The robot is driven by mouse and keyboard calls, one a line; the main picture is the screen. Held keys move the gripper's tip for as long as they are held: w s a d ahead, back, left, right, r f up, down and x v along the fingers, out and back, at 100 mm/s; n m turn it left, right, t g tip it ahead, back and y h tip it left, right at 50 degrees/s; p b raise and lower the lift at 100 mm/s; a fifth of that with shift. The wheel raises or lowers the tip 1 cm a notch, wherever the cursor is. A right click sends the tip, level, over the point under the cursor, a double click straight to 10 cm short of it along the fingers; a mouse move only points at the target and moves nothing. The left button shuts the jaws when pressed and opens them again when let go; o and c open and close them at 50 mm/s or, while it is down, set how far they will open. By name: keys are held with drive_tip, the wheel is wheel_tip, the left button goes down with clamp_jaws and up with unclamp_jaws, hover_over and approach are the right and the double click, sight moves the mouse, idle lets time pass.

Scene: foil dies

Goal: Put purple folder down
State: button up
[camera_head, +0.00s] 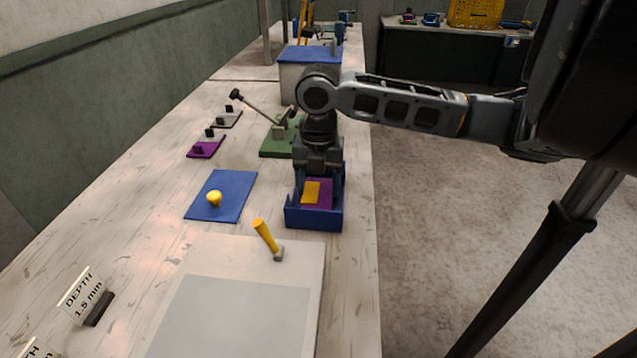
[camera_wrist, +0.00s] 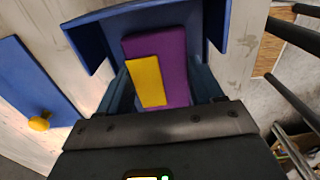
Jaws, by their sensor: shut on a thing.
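The purple folder (camera_head: 327,194) is a flat purple piece with a yellow block (camera_head: 311,192) on it. It lies within the outline of a blue open holder (camera_head: 314,219) near the right edge of the bench. My gripper (camera_head: 319,184) points down over the holder and is shut on the folder. In the wrist view the folder (camera_wrist: 174,48) sits between my two fingers (camera_wrist: 160,88), with the blue holder's walls (camera_wrist: 92,42) around it. I cannot tell whether the folder's underside touches the holder's floor.
A blue plate with a yellow knob (camera_head: 232,202) lies left of the holder. A pale board (camera_head: 300,258) with a yellow-handled lever (camera_head: 265,235) is in front. Behind stand a green lever press (camera_head: 272,148) and a blue-topped box (camera_head: 297,80). Small purple (camera_head: 208,150) and dark dies lie left.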

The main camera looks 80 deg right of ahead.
sight(319, 190)
drive_tip(key=shift+f, duration=0.2)
drive_tip(key=o, duration=0.9)
drive_tip(key=shift+r, duration=0.1)
drive_tip(key=shift+r, duration=0.1)
wheel_tip(319, 190, up, 12)
drive_tip(key=shift+r, duration=0.1)
